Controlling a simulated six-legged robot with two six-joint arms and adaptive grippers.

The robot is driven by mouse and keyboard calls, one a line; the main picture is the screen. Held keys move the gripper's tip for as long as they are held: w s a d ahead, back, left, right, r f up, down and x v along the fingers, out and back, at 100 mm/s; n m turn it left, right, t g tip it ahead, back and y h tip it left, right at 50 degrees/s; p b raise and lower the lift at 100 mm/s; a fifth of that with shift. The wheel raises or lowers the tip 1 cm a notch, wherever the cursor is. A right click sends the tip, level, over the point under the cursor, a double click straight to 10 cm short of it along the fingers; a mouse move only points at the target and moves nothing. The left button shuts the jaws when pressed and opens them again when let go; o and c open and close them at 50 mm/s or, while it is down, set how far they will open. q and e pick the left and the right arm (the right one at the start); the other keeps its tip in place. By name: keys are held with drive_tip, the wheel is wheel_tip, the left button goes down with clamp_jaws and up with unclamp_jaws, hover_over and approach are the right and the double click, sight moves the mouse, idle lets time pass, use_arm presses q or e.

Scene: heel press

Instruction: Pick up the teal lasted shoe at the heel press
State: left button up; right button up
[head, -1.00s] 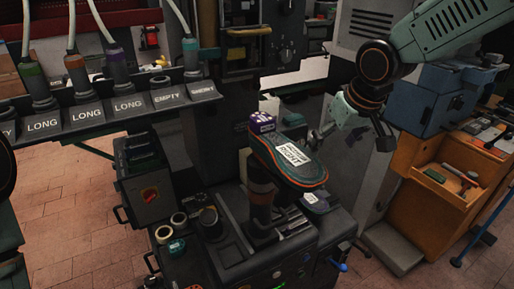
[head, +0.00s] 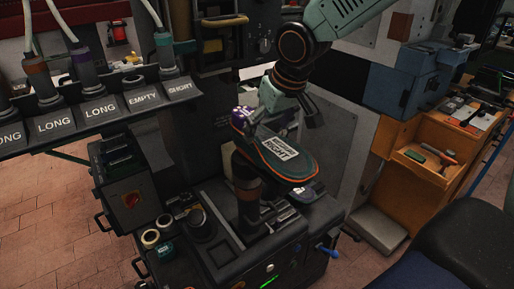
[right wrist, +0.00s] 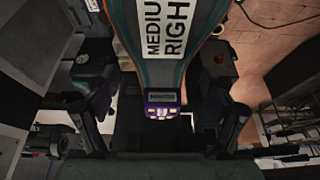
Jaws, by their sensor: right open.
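The teal lasted shoe (head: 305,168) sits sole up on a dark post (head: 248,205) of the heel press, with an orange edge line and a white label. The label reads "MEDIUM RIGHT" in the right wrist view. A purple block (head: 241,119) shows at its heel end, also in the right wrist view (right wrist: 162,106). My right gripper (head: 282,122) is open above the heel end. In the right wrist view the shoe (right wrist: 172,70) lies between the spread fingers (right wrist: 163,115), with gaps both sides. My left gripper is not in view.
A rack (head: 110,118) of labelled hoses stands at left. Tape rolls (head: 151,238) and a dark round container (head: 202,228) sit on the press base. An orange bench (head: 410,190) with tools stands at right, and a dark seat (head: 460,240) at lower right.

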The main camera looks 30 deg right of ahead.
drive_tip(key=shift+s+a+f, duration=0.2)
drive_tip(key=shift+a+f, duration=0.3)
drive_tip(key=shift+a, duration=0.05)
hover_over(260, 166)
drive_tip(key=w+d, duration=0.1)
wheel_tip(260, 166, down, 5)
drive_tip(key=shift+d+f, duration=0.1)
drive_tip(key=shift+d, duration=0.05)
drive_tip(key=shift+w+d+f, duration=0.1)
drive_tip(key=shift+f, duration=0.3)
drive_tip(key=shift+s+a, duration=0.2)
drive_tip(key=shift+a, duration=0.45)
drive_tip(key=shift+w+d+f, duration=0.15)
drive_tip(key=shift+w+d, duration=0.2)
drive_tip(key=shift+d, duration=0.1)
drive_tip(key=c, duration=0.4)
drive_tip(key=shift+s+a+r, duration=0.2)
drive_tip(key=shift+s+a, duration=0.05)
drive_tip(key=shift+a, duration=0.05)
drive_tip(key=c, duration=0.6)
drive_tip(key=shift+w+d, duration=0.1)
clamp_jaws()
